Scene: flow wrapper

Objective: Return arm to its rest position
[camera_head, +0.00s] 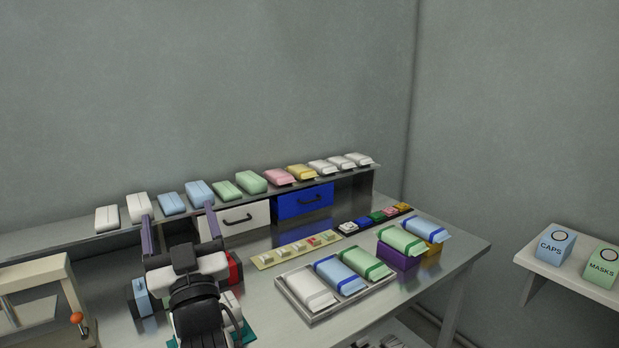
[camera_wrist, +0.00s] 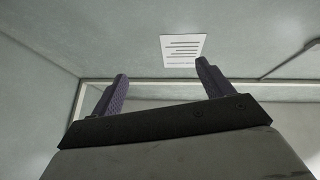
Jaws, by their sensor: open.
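My gripper (camera_head: 180,224) is at the left of the head view, raised in front of the shelf, with its two purple fingers spread apart. In the wrist view my gripper (camera_wrist: 158,82) is also open, with nothing between the fingers. Beyond the fingers the wrist view shows only grey wall, a white printed sheet (camera_wrist: 183,50) and a pale rail or edge. My arm hides part of the table behind and below it, including most of a red item (camera_head: 235,269) and a teal item (camera_head: 247,333).
The steel table (camera_head: 262,300) holds a tray (camera_head: 317,317) with white, blue and green packs. More packs line the shelf (camera_head: 70,236) above white (camera_head: 236,218) and blue (camera_head: 304,202) drawers. A beige frame (camera_head: 35,273) stands left. Boxes marked CAPS (camera_head: 555,246) and MASKS (camera_head: 602,264) sit right.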

